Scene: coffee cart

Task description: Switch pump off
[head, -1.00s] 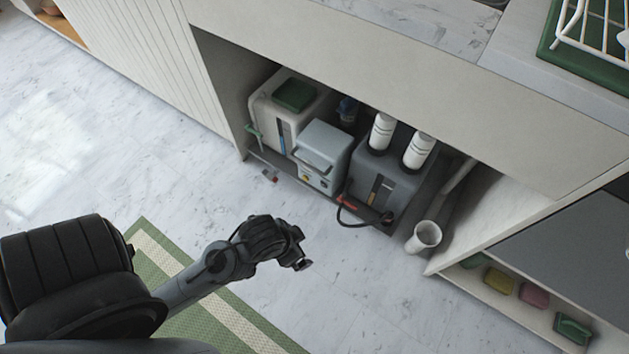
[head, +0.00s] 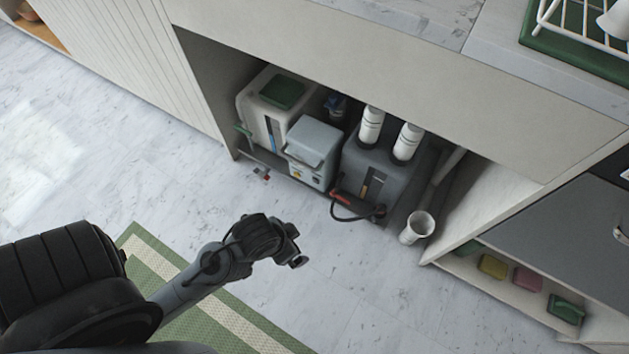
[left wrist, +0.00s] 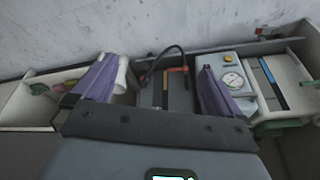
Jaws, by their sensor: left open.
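The pump appears to be the small light grey-blue box (head: 315,138) in the open cabinet bay, between a white tank and a dark grey tank. In the left wrist view the box (left wrist: 243,64) shows a round gauge (left wrist: 232,80) and a yellow knob (left wrist: 227,58). A switch cannot be made out clearly. My left gripper (head: 296,250) is over the floor in front of the bay, apart from the box. Its two purple fingers (left wrist: 158,88) are spread in the left wrist view, with nothing held. My right gripper is not seen.
The white tank (head: 254,112) has a green cap. The dark grey tank (head: 402,182) carries two white cylinders, with a black hose and red handle (head: 341,197) in front. A white cup-like pipe end (head: 417,227) stands right. The cabinet's upper panel overhangs the bay.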

